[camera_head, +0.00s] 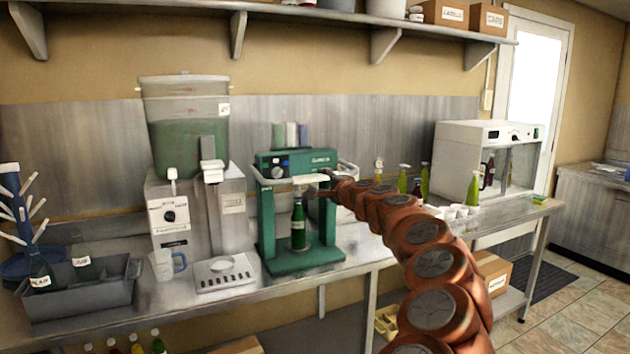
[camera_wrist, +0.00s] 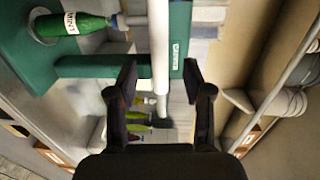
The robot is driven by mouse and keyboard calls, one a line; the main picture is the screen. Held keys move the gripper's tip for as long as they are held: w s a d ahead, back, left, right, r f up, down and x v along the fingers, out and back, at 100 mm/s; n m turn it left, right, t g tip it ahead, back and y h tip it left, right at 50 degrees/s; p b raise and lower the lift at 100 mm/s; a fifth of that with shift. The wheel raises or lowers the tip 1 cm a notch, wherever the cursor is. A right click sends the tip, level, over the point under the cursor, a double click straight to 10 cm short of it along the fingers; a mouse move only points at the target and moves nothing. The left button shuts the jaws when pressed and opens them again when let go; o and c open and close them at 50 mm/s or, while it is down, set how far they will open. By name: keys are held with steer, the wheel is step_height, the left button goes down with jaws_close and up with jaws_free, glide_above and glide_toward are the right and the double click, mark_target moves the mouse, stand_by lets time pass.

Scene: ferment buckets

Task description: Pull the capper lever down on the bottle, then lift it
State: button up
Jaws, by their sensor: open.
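The green capper (camera_head: 300,256) stands on the metal bench, with a green bottle (camera_head: 298,226) upright on its base under the head. The bottle, with a white label, also shows sideways at the top left of the wrist view (camera_wrist: 72,27). The capper's pale lever (camera_head: 311,179) sticks out in front of the head. In the wrist view the white lever bar (camera_wrist: 158,40) runs between the two dark fingers of my gripper (camera_wrist: 160,72). My gripper is open, with gaps visible on both sides of the bar. In the head view my gripper (camera_head: 328,183) is small and partly hidden by my arm.
A dispenser (camera_head: 187,130) and a tray of bottles (camera_head: 80,290) stand to the capper's left. Green bottles (camera_head: 425,180), small white cups (camera_head: 452,212) and a white cabinet (camera_head: 470,150) stand to its right. A shelf (camera_head: 300,14) runs above.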

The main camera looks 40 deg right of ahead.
mark_target(317, 179)
steer(key=shift+d+x, duration=0.15)
steer(key=shift+x, duration=0.5)
steer(key=shift+d+x, duration=0.15)
steer(key=shift+x, duration=0.5)
steer(key=shift+w+f+p, duration=0.15)
steer(key=shift+w+p, duration=0.05)
steer(key=shift+p, duration=0.1)
steer(key=shift+p+x, duration=0.3)
steer(key=shift+x, duration=1.05)
steer(key=shift+w+d, duration=0.25)
steer(key=shift+w, duration=0.15)
steer(key=shift+w+d, duration=0.1)
steer(key=shift+w, duration=0.35)
jaws_close()
